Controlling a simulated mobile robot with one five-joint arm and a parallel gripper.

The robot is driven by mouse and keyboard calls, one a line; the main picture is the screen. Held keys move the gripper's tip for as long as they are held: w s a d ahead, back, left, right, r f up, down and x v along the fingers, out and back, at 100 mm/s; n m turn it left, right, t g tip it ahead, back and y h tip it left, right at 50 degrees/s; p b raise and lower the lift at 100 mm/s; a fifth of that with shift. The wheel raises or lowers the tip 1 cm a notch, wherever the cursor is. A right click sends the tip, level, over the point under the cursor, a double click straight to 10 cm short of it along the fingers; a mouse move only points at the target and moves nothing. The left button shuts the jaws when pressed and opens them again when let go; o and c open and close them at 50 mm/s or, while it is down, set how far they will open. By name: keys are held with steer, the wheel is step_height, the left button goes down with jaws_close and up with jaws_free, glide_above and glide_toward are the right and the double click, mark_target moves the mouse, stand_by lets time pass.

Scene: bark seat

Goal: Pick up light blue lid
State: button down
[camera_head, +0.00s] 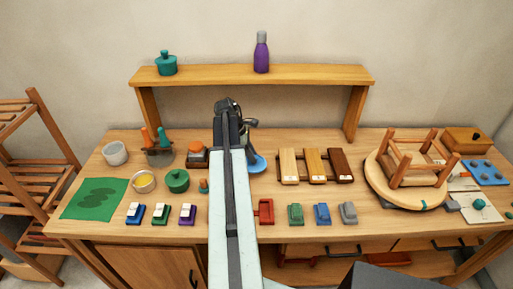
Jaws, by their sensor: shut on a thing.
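The light blue lid (257,164) shows as a round blue disc just right of my arm, near the middle of the table. Its left part is hidden behind the arm. My gripper (248,143) is mostly hidden behind my own arm link, with dark wrist parts showing above the lid. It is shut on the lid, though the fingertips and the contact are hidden. I cannot tell whether the lid touches the table.
The wooden table (380,228) carries a green pot (177,181) and several small coloured blocks left of my arm. Three wooden bars (313,166) lie to the right, beyond them an upturned stool (408,170). A raised shelf (300,76) holds a purple bottle (261,55) and teal jar (166,66).

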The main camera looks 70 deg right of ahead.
steer(key=a+r+p, duration=0.1)
steer(key=a, duration=0.9)
steer(key=shift+w+a, duration=0.3)
steer(key=shift+a, duration=0.1)
